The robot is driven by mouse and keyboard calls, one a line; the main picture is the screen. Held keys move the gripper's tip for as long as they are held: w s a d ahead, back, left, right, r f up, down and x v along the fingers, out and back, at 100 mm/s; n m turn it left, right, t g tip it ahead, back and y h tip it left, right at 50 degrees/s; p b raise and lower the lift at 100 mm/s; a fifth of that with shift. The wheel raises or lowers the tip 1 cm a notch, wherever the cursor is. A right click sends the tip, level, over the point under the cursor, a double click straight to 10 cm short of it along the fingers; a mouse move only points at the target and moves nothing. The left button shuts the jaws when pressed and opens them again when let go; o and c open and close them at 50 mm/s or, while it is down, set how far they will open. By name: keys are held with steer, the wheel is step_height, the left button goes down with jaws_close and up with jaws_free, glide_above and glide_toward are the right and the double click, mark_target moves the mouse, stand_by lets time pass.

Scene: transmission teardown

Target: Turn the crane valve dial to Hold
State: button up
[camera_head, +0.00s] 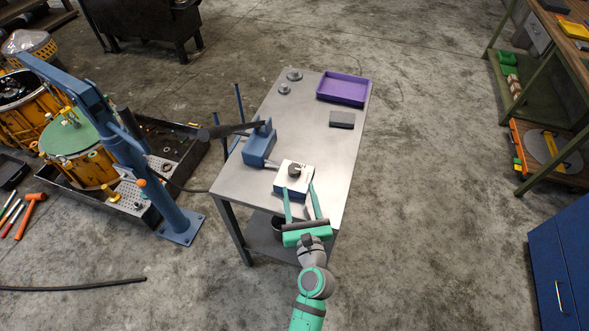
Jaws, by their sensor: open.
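The crane valve dial (296,170) is a dark round knob on a white plate on top of a blue block (277,188). The block sits at the near end of a grey metal table. The dial's markings and pointer are too small to read. My gripper (301,188) is open, with its two teal fingers reaching over the near table edge toward the white plate. The fingertips are at the plate's near side, one to the left and one to the right of it. I cannot tell whether they touch it. The dial stands beyond the fingertips.
A blue pump (259,146) with a dark lever stands left of the valve. The table (305,118) also holds a purple tray (343,88), a dark grey block (342,119) and two small grey discs (294,75). A blue crane (140,165) stands at left.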

mark_target(295, 176)
steer(key=w, duration=0.3)
steer(key=w+a, duration=0.1)
steer(key=w, duration=0.5)
steer(key=shift+w+a, duration=0.15)
steer(key=shift+a, duration=0.1)
steer(key=c, duration=1)
steer(key=shift+c, duration=0.2)
